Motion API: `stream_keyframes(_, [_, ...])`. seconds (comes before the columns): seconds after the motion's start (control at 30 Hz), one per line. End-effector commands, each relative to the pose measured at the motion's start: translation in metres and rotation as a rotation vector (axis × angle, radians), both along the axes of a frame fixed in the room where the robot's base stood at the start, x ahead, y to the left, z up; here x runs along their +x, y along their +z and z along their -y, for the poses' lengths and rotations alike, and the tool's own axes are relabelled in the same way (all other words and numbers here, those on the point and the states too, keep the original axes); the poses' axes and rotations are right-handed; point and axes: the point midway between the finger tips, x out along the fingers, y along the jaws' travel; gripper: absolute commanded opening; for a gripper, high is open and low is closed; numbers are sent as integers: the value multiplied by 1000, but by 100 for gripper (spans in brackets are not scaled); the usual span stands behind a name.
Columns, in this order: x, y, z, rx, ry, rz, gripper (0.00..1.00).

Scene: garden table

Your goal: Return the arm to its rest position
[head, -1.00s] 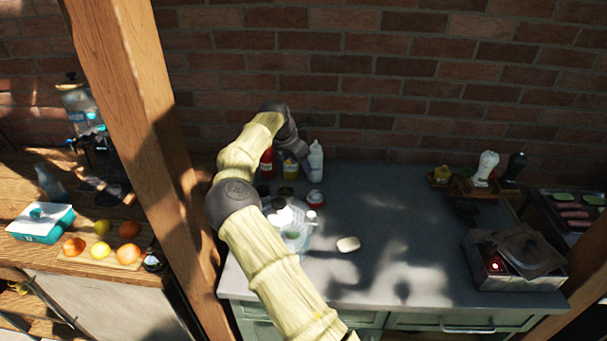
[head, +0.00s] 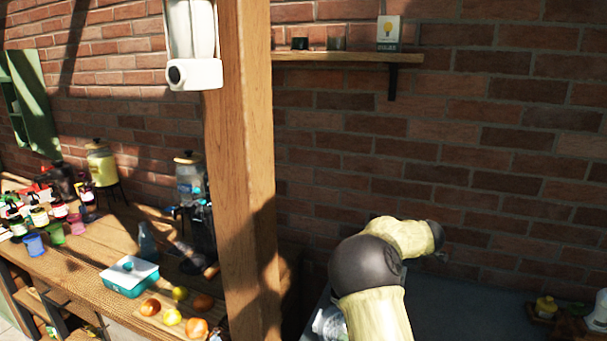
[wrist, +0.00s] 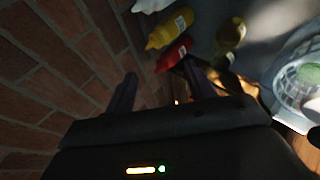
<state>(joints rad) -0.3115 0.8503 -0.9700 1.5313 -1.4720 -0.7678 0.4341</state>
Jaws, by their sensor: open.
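My arm rises from the bottom of the head view, bent at a dark joint, with its far end turned toward the brick wall (head: 480,150). The gripper itself is hidden there behind my arm. In the wrist view my gripper (wrist: 158,88) shows two dark fingers spread apart with nothing held between them. Beyond the fingers are a red bottle (wrist: 173,54) and a yellow bottle (wrist: 168,32), apart from the fingertips. The brick wall also fills the left of the wrist view (wrist: 50,70).
A wooden post (head: 245,150) stands left of my arm. A shelf (head: 340,59) is fixed to the wall above. The grey counter (head: 465,310) lies at lower right. A wooden side table (head: 95,265) holds fruit, jars and a teal box (head: 130,277). A glass bowl (wrist: 292,80) is at right in the wrist view.

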Motion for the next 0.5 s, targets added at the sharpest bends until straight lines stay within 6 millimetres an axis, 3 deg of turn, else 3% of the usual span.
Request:
stream_keyframes(0.1, [-20,13,16,160,-201,111,55])
stream_keyframes(0.27, [-62,13,24,343,-476,156,55])
stream_keyframes(0.37, [-99,5,18,442,-638,124,55])
stream_keyframes(0.5, [-163,-12,-7,554,-837,10,55])
